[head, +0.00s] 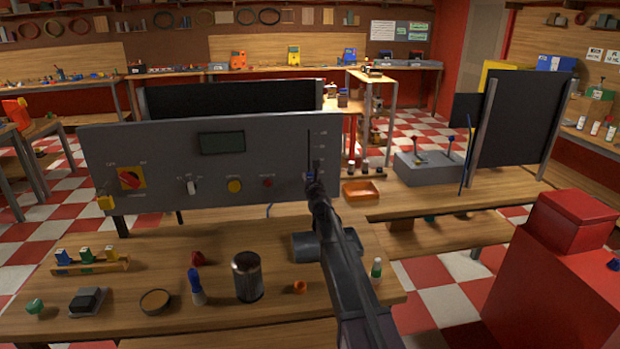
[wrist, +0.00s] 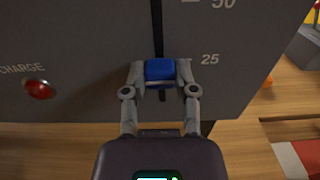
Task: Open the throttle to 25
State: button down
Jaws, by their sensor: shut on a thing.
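The throttle is a blue knob (wrist: 160,71) on a dark vertical slot (wrist: 158,22) in the grey control panel (head: 105,150). My gripper (wrist: 160,72) is shut on the blue knob, one finger on each side. In the wrist view the knob sits a little below the level of the printed "25" mark (wrist: 210,59), and the "50" mark (wrist: 222,3) is higher up. In the head view my gripper (head: 311,180) reaches the slot at the panel's right part, and my arm hides some of the knob and scale.
A red button (wrist: 39,89) labelled "CHARGE" is left of the slot. A dark metal can (head: 247,277) stands on the wooden bench in front.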

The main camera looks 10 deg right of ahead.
jog(key=shift+r, duration=0.3)
jog(key=shift+c, duration=2)
grip_release()
jog(key=s, duration=1.2)
